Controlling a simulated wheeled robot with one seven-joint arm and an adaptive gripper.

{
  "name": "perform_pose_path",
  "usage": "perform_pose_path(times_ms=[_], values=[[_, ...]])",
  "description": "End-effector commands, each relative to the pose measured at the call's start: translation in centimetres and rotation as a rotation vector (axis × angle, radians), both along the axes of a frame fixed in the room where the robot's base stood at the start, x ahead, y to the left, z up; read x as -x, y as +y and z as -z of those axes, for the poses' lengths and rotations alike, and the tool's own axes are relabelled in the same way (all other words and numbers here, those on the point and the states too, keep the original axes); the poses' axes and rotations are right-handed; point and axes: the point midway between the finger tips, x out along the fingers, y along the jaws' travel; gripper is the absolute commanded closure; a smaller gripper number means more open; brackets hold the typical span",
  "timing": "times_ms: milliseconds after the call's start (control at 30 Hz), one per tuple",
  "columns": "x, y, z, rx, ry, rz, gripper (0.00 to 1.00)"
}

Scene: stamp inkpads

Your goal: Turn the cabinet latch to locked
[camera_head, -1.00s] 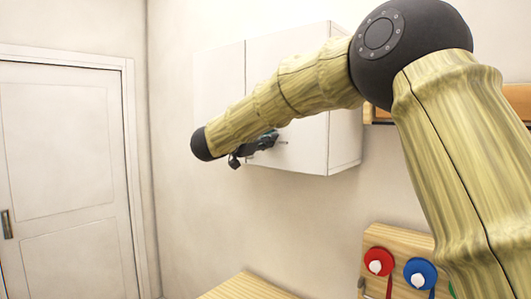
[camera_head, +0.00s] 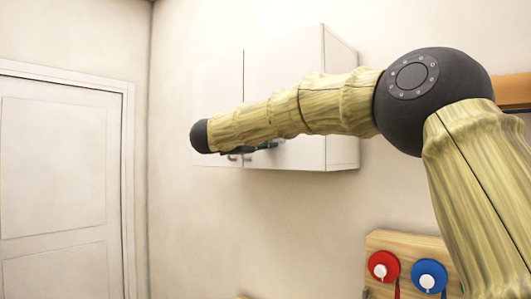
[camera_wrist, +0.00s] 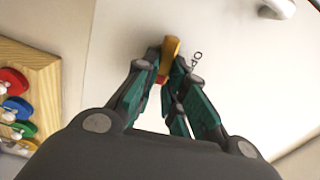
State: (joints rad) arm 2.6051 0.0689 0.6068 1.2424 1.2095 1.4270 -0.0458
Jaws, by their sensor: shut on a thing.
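The white wall cabinet (camera_head: 285,62) hangs on the wall behind my arm in the head view. In the wrist view its pale face (camera_wrist: 120,40) fills the middle. The latch (camera_wrist: 171,46) is a small yellow-orange knob with a red part near its base. My gripper (camera_wrist: 168,76) has its teal and grey fingers closed around the latch. In the head view my gripper (camera_head: 262,147) is mostly hidden below my forearm, at the cabinet's lower edge. The latch's turned position is hard to tell.
A wooden board (camera_wrist: 42,85) with red, yellow, blue and green discs shows at the left of the wrist view. It is at the lower right in the head view (camera_head: 410,243). A closed door (camera_head: 55,170) stands left.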

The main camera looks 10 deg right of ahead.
Motion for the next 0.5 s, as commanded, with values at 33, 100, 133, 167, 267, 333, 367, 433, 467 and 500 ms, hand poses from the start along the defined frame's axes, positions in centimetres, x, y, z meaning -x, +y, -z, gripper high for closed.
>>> perform_pose_path(times_ms=[33, 100, 133, 167, 267, 333, 367, 433, 467, 500], values=[[0.0, -0.16, 0.37, -0.017, -0.022, 0.002, 1.0], [0.0, -0.14, 0.34, -0.039, -0.049, 0.001, 1.0], [0.0, -0.13, 0.34, -0.047, -0.059, 0.001, 1.0], [0.0, -0.12, 0.34, -0.054, -0.067, 0.001, 1.0], [-0.01, -0.11, 0.31, -0.074, -0.091, 0.001, 1.0], [-0.01, -0.12, 0.27, -0.083, -0.103, 0.001, 1.0], [-0.01, -0.12, 0.25, -0.086, -0.106, 0.001, 1.0], [-0.01, -0.13, 0.2, -0.091, -0.113, 0.001, 1.0], [-0.01, -0.13, 0.19, -0.093, -0.115, 0.001, 1.0], [-0.01, -0.13, 0.17, -0.095, -0.117, 0.001, 1.0]])
